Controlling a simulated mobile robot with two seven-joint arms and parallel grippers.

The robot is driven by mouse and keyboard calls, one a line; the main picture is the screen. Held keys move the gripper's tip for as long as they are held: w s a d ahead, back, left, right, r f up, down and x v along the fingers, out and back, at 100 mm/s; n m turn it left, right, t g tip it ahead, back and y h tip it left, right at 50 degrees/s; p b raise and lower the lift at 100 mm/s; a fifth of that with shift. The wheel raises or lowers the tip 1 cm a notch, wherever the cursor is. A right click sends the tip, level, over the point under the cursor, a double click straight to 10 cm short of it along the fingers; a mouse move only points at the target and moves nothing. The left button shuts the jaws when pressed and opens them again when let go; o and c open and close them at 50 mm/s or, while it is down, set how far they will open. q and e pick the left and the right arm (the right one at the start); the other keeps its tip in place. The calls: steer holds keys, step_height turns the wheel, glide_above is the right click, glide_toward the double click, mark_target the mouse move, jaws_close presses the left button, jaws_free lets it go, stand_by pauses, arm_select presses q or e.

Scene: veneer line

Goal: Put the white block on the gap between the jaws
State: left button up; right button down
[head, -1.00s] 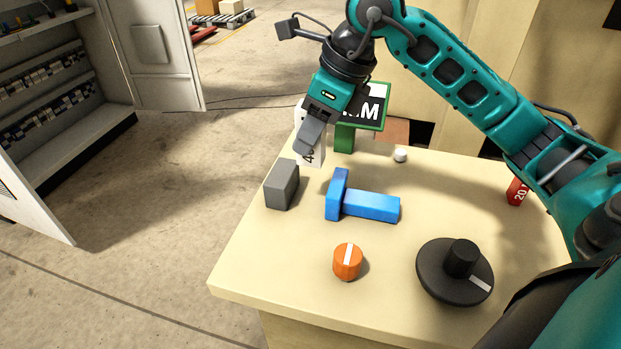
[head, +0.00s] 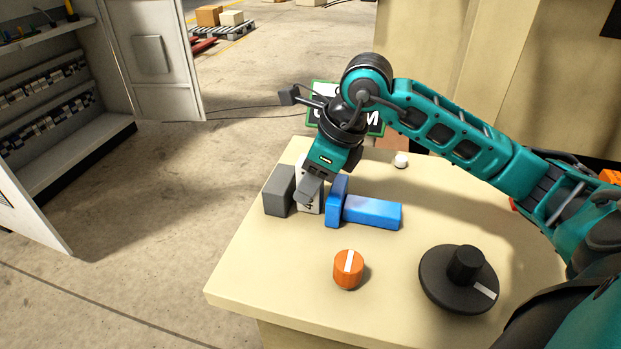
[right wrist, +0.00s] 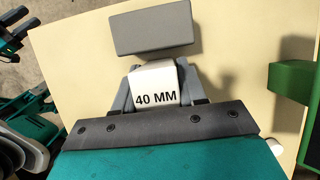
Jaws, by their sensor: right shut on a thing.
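The white block (head: 316,208), printed "40 MM" in the right wrist view (right wrist: 155,82), is held in my right gripper (head: 309,190). In the head view it stands upright between the grey jaw (head: 279,192) and the blue jaw (head: 337,203), low between them. I cannot tell if it touches the table or either jaw. In the right wrist view the fingers close on two sides of the block, and the grey jaw (right wrist: 152,30) lies just beyond it. The blue jaw is hidden there.
A blue bar (head: 373,212) runs right from the blue jaw. An orange knob (head: 348,268) and a black dial (head: 458,280) sit at the front of the table (head: 270,275). A green-framed sign (head: 374,122) and a small white knob (head: 401,160) are behind.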

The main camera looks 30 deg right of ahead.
steer(key=c, duration=0.6)
jaws_free()
steer(key=shift+c, duration=0.2)
steer(key=shift+r+p, duration=0.3)
steer(key=shift+r, duration=0.05)
steer(key=p+v, duration=0.1)
steer(key=v, duration=1)
steer(key=shift+s+r, duration=0.2)
